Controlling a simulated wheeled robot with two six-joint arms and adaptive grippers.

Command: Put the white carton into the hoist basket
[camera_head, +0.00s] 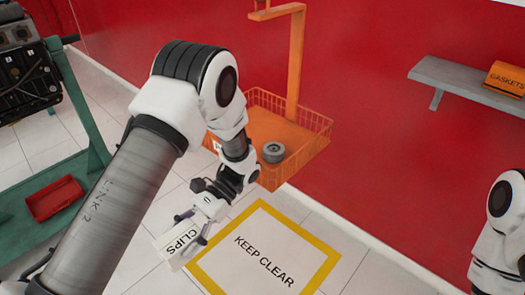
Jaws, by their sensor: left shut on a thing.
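The white carton (178,245), marked "CLIPS", is tilted in my left gripper (188,228). The gripper is shut on it, and its fingers cover part of the carton. The orange hoist basket (318,140) has wire mesh sides and hangs on an orange post against the red wall. The carton is in front of the basket, to its lower left in the picture, and outside it. My left arm hides the basket's left part. On the right, part of my right arm shows, but its gripper is not in view.
A grey round part (273,152) lies in the basket. A yellow-bordered "KEEP CLEAR" floor mark (265,255) lies below. A green stand (80,125) with a red tray (54,198) is at left. A grey shelf (455,80) holds an orange "GASKETS" box (507,78).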

